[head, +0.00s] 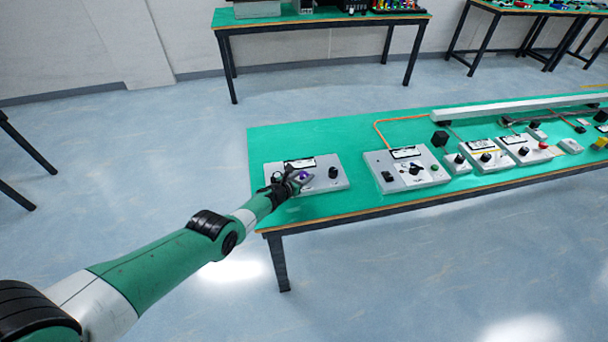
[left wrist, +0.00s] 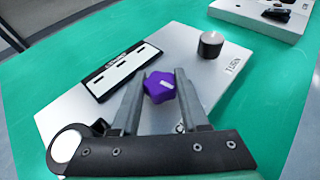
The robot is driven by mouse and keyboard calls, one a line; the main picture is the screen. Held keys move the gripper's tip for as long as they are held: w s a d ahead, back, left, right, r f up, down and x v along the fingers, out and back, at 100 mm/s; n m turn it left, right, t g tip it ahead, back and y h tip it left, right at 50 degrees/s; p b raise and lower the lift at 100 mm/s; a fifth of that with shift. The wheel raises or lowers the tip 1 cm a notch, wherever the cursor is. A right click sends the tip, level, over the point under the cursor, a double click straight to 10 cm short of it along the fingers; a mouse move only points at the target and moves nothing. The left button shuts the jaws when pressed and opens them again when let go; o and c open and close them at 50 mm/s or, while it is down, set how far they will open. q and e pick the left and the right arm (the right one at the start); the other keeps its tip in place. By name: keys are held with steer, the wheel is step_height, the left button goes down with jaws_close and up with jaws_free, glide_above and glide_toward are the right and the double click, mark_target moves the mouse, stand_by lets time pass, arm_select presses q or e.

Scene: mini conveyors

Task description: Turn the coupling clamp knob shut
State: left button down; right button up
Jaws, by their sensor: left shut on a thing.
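A purple lobed knob (left wrist: 160,88) with a pale mark on top sits on a light grey panel (left wrist: 225,90) in the left wrist view. My left gripper (left wrist: 160,80) has one finger on each side of the knob and is shut on it. In the head view the left gripper (head: 303,177) reaches from the left over the grey panel (head: 335,182), and the purple knob (head: 305,174) shows small between its fingertips. My right gripper is in neither view.
A black round knob (left wrist: 210,44) and a white label plate (left wrist: 121,66) with dark slots share the panel. A second grey control box (head: 432,176) stands to the right on the green table (head: 365,198). Green tabletop is clear between the two boxes.

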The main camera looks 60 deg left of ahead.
mark_target(305, 172)
arm_select(q)
steer(key=shift+h, duration=0.3)
steer(key=shift+c, duration=2)
jaws_free()
steer(key=p+v, duration=0.2)
steer(key=p, duration=0.1)
steer(key=r+p+v, duration=0.1)
steer(key=p+v, duration=0.1)
steer(key=p, duration=0.1)
steer(key=shift+p, duration=0.4)
steer(key=p+v, duration=0.6)
steer(key=shift+s+d+f, duration=0.1)
steer(key=shift+s+f, duration=0.05)
steer(key=shift+f, duration=0.05)
steer(key=shift+s+d+p, duration=0.3)
steer(key=shift+s, duration=0.2)
steer(key=shift+f, duration=0.1)
